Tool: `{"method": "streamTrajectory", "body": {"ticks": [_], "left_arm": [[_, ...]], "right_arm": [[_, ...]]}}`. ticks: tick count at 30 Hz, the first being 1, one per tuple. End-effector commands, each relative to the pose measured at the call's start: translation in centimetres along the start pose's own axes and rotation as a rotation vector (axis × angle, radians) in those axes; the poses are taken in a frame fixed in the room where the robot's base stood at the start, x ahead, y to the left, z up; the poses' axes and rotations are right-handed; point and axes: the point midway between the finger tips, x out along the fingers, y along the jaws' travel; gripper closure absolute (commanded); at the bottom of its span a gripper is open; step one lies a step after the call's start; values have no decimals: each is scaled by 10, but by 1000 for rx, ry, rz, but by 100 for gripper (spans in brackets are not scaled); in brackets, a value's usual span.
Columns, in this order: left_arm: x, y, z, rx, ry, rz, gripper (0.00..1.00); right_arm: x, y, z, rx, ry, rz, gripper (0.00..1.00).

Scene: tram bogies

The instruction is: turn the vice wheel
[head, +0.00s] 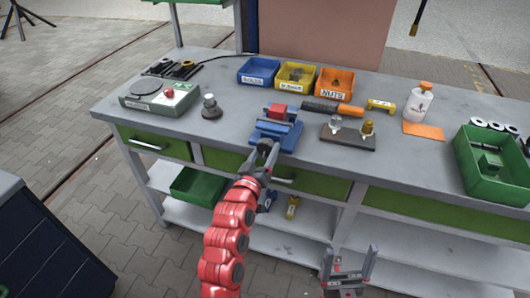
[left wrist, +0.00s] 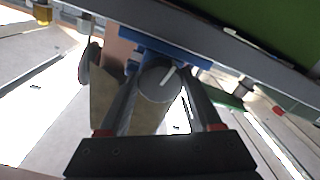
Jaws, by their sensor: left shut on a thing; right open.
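The blue vice (head: 279,129) stands at the front edge of the workbench, with a red block (head: 278,111) at its jaws. Its dark round wheel (head: 264,146) faces the front. My left gripper (head: 262,155) is shut on the wheel. In the left wrist view the wheel (left wrist: 158,80), with a pale line on its face, sits between the fingers of the left gripper (left wrist: 160,95), and the blue vice body (left wrist: 165,45) shows behind it. My right gripper (head: 348,265) is open and empty, low in front of the bench.
The grey workbench (head: 225,142) holds blue (head: 258,71), yellow (head: 295,75) and orange (head: 334,83) bins, a plate with two knobs (head: 348,137), a white bottle (head: 418,103) and a green crate (head: 488,166). A green-grey device (head: 160,97) stands left. Drawers and shelves lie below.

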Motion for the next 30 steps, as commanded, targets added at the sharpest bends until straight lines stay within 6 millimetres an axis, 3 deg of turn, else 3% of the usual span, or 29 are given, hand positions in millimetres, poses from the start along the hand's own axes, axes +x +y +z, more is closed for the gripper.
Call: {"method": "streamTrajectory", "body": {"ticks": [4, 5, 9, 20, 25, 30], "left_arm": [[0, 0, 2, 0, -4, -1, 90], [0, 0, 2, 0, -4, -1, 29], [0, 0, 1, -1, -3, -1, 4], [-4, 0, 1, -1, -1, 0, 4], [-24, -1, 3, -2, -4, -1, 4], [-63, -1, 2, -1, 1, -1, 4]], "right_arm": [[0, 0, 0, 0, 0, 0, 14], [0, 0, 0, 0, 0, 0, 14], [0, 0, 0, 0, 0, 0, 14], [-1, 0, 0, 0, 0, 0, 14], [-5, 0, 1, 0, 0, 0, 14], [-10, 0, 2, 0, 0, 0, 14]]}}
